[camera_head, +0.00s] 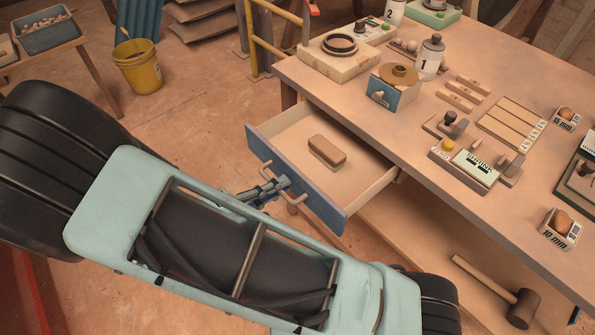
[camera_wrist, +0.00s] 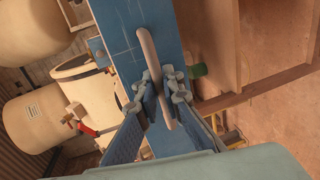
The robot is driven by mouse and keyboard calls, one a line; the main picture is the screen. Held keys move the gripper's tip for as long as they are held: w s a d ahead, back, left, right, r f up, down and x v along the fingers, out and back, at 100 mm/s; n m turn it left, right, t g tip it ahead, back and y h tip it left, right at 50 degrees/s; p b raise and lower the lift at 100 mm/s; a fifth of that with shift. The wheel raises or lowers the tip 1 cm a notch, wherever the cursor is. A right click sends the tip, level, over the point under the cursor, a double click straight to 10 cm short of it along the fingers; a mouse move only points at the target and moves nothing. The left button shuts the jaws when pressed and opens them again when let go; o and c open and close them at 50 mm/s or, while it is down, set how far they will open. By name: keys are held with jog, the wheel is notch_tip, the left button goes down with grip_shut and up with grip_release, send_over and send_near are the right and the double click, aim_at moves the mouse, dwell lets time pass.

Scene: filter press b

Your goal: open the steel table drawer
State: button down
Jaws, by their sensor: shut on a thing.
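The steel table drawer (camera_head: 270,160) stands pulled out from the table, with its inside showing. A brown block (camera_head: 327,152) lies in it. Its blue front (camera_head: 322,207) carries a pale bar handle (camera_head: 296,199). My gripper (camera_head: 282,184) is at the handle, shut on it. In the wrist view my gripper's fingers (camera_wrist: 160,90) close on either side of the handle (camera_wrist: 150,50), in front of the blue drawer front (camera_wrist: 118,28). Part of the handle is hidden by the fingers.
The table top (camera_head: 415,130) holds several blocks, jars and small devices. A mallet (camera_head: 521,308) lies on the lower shelf at right. A yellow bucket (camera_head: 138,66) stands on the floor at upper left, near a yellow rail (camera_head: 270,45). Floor left of the drawer is clear.

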jog(key=shift+f+v, duration=0.15)
jog(key=shift+v, duration=0.55)
jog(key=shift+f+v, duration=0.15)
jog(key=shift+v, duration=0.55)
jog(key=c, duration=2.3)
grip_release()
jog(key=shift+c, duration=0.2)
jog(key=shift+s+a, duration=0.1)
jog(key=v, duration=1.2)
